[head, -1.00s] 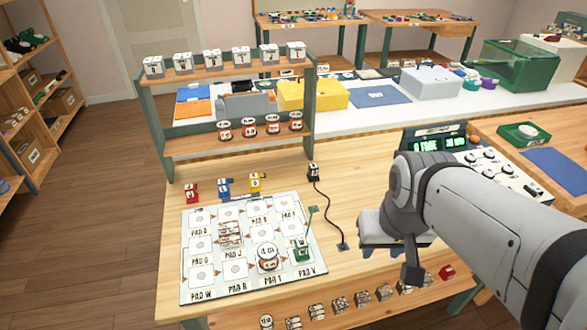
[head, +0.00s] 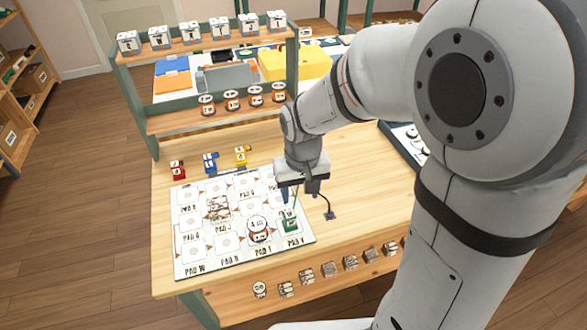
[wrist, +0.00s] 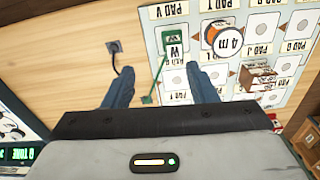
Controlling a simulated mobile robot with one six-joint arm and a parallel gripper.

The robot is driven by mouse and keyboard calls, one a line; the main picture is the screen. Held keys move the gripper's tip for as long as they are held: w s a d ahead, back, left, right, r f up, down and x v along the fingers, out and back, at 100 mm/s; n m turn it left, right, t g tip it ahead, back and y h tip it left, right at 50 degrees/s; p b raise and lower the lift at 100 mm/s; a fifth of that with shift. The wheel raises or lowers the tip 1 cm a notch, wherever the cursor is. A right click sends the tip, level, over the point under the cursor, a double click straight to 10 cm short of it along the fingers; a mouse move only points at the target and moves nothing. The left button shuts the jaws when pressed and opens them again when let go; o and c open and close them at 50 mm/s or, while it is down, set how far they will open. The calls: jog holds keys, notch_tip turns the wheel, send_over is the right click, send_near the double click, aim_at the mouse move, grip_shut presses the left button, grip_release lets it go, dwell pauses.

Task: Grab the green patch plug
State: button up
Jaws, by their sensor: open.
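The green patch plug (head: 290,224) is a small green block with a white label. It stands on the right part of the white pad board (head: 193,266), with a thin green cord rising from it. My gripper (head: 298,199) is above and just behind the plug. The fingers hold nothing and appear apart from the plug.
A round orange-and-white piece (head: 257,229) stands close left of the plug. A black cord ends at a dark socket (head: 330,216) to the right. Red (head: 177,170), blue (head: 210,162) and yellow (head: 241,156) plugs stand behind the board.

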aim_at(290, 212)
jog(key=shift+n, duration=0.3)
jog(key=a+f, duration=0.1)
jog(key=w+a+f, duration=0.1)
jog(key=a+f, duration=0.1)
jog(key=shift+w, duration=0.2)
jog(key=f, duration=0.7)
jog(key=shift+d+f+p, duration=0.3)
jog(key=shift+f+p, duration=0.05)
jog(key=shift+p, duration=0.05)
jog(key=c, duration=1.1)
